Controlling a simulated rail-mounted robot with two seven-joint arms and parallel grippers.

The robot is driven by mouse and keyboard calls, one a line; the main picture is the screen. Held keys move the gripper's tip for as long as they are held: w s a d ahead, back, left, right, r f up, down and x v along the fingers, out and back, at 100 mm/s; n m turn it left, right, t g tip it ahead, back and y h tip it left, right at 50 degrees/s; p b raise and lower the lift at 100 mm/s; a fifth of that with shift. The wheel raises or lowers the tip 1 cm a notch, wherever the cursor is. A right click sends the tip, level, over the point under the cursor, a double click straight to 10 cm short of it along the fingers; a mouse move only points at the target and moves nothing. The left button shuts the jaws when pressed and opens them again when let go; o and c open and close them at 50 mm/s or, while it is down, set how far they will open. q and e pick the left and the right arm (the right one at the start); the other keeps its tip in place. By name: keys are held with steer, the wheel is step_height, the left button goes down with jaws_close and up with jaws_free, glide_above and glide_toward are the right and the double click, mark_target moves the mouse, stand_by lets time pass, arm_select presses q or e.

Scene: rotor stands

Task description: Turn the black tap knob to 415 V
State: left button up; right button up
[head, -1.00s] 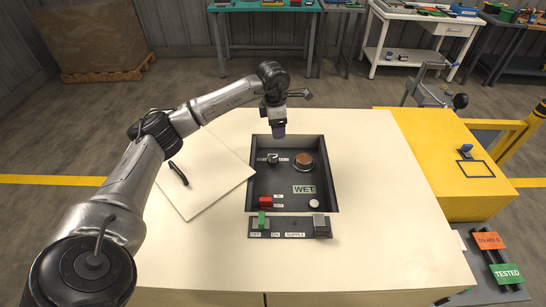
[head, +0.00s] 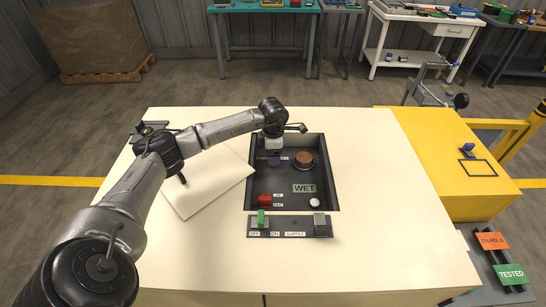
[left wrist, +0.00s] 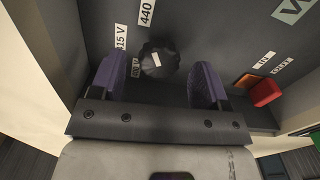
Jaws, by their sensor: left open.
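The black tap knob (left wrist: 159,60) shows in the left wrist view, with a short white mark on its face. Voltage labels sit around it: a label reading 440 (left wrist: 146,12), a partly hidden one ending in 15 V (left wrist: 121,37), and a small one close beside the knob that is hard to read. My left gripper (left wrist: 160,82) is open, its two purple-padded fingers on either side of the knob with gaps visible. In the head view my left gripper (head: 272,157) reaches down into the recessed panel (head: 285,190) and hides the knob. My right gripper is not seen.
The panel also holds a brown round knob (head: 304,160), a WET sign (head: 304,188), a red block (head: 265,199) and a white button (head: 314,202). A green switch (head: 261,217) sits on the front strip. A white board (head: 205,195) lies left on the table.

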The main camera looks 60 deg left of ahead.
arm_select(q)
steer(key=shift+f, duration=0.75)
steer(key=shift+c, duration=0.3)
steer(key=c, duration=0.9)
steer(key=shift+o, duration=0.2)
steer(key=shift+r+n+p, duration=0.2)
steer(key=shift+n+p, duration=0.4)
steer(key=shift+n, duration=0.1)
steer(key=n+p, duration=0.1)
steer(key=n, duration=0.1)
steer(key=shift+n+p, duration=0.3)
steer(key=shift+p, duration=0.1)
steer(key=n+p, duration=0.3)
steer(key=n, duration=0.2)
steer(key=shift+a+n+p, duration=0.1)
steer(key=shift+n+p, duration=0.2)
steer(key=shift+n, duration=0.1)
steer(key=shift+f+n+p, duration=0.1)
steer(key=shift+n+p, duration=0.4)
steer(key=shift+n, duration=0.6)
